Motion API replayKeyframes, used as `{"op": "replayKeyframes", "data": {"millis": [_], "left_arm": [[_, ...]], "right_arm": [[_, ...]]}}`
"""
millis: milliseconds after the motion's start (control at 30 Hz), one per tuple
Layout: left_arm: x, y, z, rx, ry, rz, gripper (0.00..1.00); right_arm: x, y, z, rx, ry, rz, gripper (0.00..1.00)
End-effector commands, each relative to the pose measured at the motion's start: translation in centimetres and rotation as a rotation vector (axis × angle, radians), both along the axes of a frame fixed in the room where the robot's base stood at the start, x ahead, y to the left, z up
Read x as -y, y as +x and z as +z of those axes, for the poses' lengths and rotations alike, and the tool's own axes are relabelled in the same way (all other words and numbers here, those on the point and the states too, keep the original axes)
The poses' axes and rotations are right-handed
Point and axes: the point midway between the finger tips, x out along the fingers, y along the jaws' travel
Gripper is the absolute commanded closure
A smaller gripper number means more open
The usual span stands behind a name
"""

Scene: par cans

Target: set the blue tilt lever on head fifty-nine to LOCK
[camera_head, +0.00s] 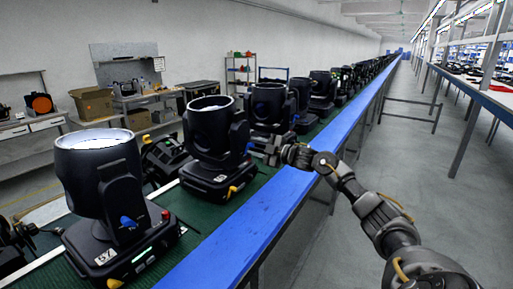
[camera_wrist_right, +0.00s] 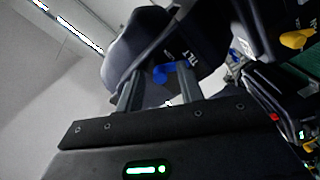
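My right gripper (camera_head: 273,150) reaches in from the right, over the blue rail, beside the third moving-head lamp (camera_head: 268,104) in the row. In the right wrist view a blue lever (camera_wrist_right: 174,72) sits on the dark lamp body, beside a white TILT marking (camera_wrist_right: 186,57). My right gripper's two fingers (camera_wrist_right: 160,88) are apart, with the lever showing between and just beyond them; contact cannot be told. The number of this lamp is not readable. My left gripper is not identifiable in the head view.
Nearer lamps (camera_head: 100,190) and (camera_head: 212,145) stand on the green belt; the front one has its own blue lever (camera_head: 128,222). A yellow lever (camera_wrist_right: 297,39) is close on the right in the wrist view.

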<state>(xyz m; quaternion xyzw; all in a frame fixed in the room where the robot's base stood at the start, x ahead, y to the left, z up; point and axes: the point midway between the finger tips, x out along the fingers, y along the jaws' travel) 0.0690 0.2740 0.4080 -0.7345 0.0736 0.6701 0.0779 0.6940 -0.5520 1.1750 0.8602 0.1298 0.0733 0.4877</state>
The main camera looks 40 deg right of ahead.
Motion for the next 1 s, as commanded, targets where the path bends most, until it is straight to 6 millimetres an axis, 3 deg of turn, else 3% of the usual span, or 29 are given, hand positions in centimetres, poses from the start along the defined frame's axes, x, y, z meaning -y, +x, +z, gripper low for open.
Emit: {"op": "replayKeyframes", "data": {"millis": [233, 700, 1000], "left_arm": [[0.0, 0.0, -0.8, 0.000, 0.000, 0.000, 0.64], [0.0, 0.0, -4.2, 0.001, 0.000, 0.000, 0.64], [0.0, 0.0, -4.8, 0.001, 0.000, -0.001, 0.64]], "right_arm": [[0.5, -1.3, -0.4, -0.001, -0.002, -0.001, 0.63], [2.7, -8.5, -0.5, -0.003, -0.002, -0.002, 0.63], [3.2, -10.2, -0.1, 0.000, 0.000, -0.001, 0.63]]}}
